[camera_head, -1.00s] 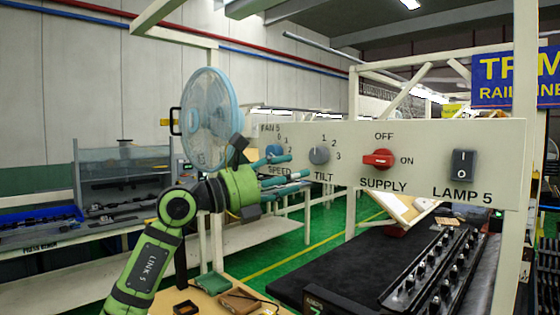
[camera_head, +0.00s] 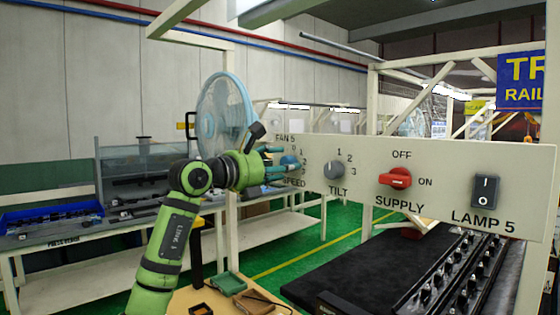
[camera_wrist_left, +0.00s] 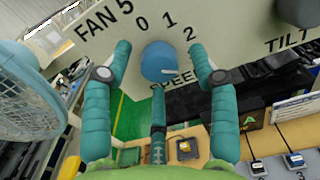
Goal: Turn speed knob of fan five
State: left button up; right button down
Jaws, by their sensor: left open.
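The blue speed knob (camera_wrist_left: 161,62) is on the panel under the FAN 5 label, with marks 0, 1, 2 and more beside it. In the head view the knob (camera_head: 289,162) is partly hidden by my gripper. My left gripper (camera_head: 284,160) is open in front of the knob. In the left wrist view its teal fingers (camera_wrist_left: 162,75) stand on both sides of the knob and below it, with gaps visible. I cannot tell whether any finger touches it. My right gripper is not in view.
The panel (camera_head: 445,165) also carries the grey tilt knob (camera_head: 334,169), the red supply switch (camera_head: 395,178) and the black lamp rocker (camera_head: 485,191). A blue fan (camera_head: 222,118) stands behind the gripper, close to the fingers' left in the wrist view. A wooden table (camera_head: 235,295) lies below.

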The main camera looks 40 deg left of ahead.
pick_arm(q)
jog(key=c, duration=1.1)
jog(key=shift+c, duration=0.2)
jog(key=shift+f+n, duration=0.1)
jog(key=shift+n, duration=0.3)
jog(key=shift+d+f+n+b, duration=0.1)
jog(key=shift+n+b, duration=0.05)
jog(key=shift+n, duration=1.6)
jog(key=shift+f+n+b, duration=0.1)
jog(key=shift+n+b, duration=0.05)
jog(key=shift+n, duration=1.6)
